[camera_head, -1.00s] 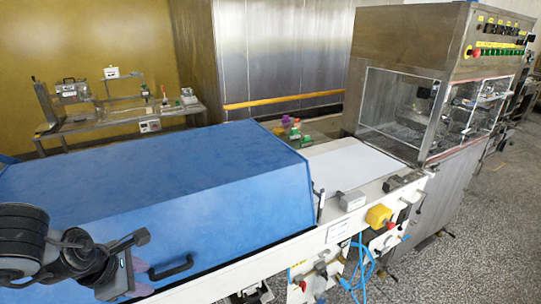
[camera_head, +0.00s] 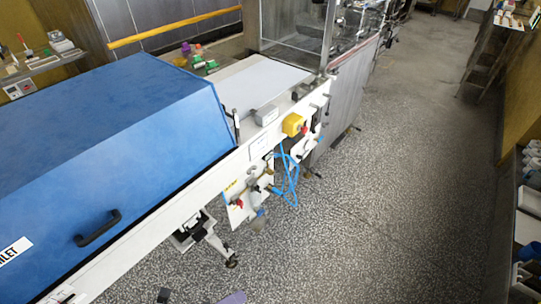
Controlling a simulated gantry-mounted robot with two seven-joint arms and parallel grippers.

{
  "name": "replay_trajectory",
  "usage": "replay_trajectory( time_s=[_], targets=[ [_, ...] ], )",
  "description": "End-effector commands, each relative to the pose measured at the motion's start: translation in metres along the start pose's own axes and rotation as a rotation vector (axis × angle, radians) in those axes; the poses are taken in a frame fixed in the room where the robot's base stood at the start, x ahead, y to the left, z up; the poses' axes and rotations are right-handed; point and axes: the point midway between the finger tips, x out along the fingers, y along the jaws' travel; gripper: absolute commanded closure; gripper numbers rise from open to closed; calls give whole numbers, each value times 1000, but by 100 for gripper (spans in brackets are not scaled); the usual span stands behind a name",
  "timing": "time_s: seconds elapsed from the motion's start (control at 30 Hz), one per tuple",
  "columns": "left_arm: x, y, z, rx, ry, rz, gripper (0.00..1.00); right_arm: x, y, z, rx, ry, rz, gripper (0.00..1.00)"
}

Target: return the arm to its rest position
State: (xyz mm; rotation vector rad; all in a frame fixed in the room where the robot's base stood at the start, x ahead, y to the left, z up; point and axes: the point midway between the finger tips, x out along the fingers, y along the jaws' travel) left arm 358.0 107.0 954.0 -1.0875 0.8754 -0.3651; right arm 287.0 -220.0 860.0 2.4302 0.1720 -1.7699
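At the bottom edge a small dark piece and a small purple piece (camera_head: 232,298) show over the floor. They look like tips of one of my arms, probably the left, but too little is in view to tell how the fingers stand. Nothing held shows. The rest of that arm is out of view. My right gripper is not in view. The blue machine cover (camera_head: 110,120) with its black handle (camera_head: 98,228) fills the left side, and no arm touches it in view.
A white conveyor frame (camera_head: 165,225) with a pale belt (camera_head: 265,80) runs to a glass-sided steel machine (camera_head: 300,30). A yellow box (camera_head: 293,124) and blue hoses (camera_head: 287,178) hang on its side. Speckled floor (camera_head: 400,200) is clear. Shelves (camera_head: 530,200) stand right.

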Motion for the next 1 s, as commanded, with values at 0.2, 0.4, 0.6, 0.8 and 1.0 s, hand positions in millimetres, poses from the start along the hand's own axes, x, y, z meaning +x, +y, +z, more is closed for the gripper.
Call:
replay_trajectory(
  time_s=[0.2, 0.4, 0.6, 0.8, 1.0],
  targets=[
    [0, 28, 19, -668, -282, 86, 56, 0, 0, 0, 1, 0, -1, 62],
    [-19, 72, 24, -1235, -523, 194, 56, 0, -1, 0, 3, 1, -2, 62],
    [-46, 111, 20, -1694, -766, 303, 56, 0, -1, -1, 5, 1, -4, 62],
    [-76, 143, -4, -2069, -1036, 419, 56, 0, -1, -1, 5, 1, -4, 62],
    [-101, 93, 7, -2101, -1050, 400, 56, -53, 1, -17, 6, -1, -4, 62]
  ],
)
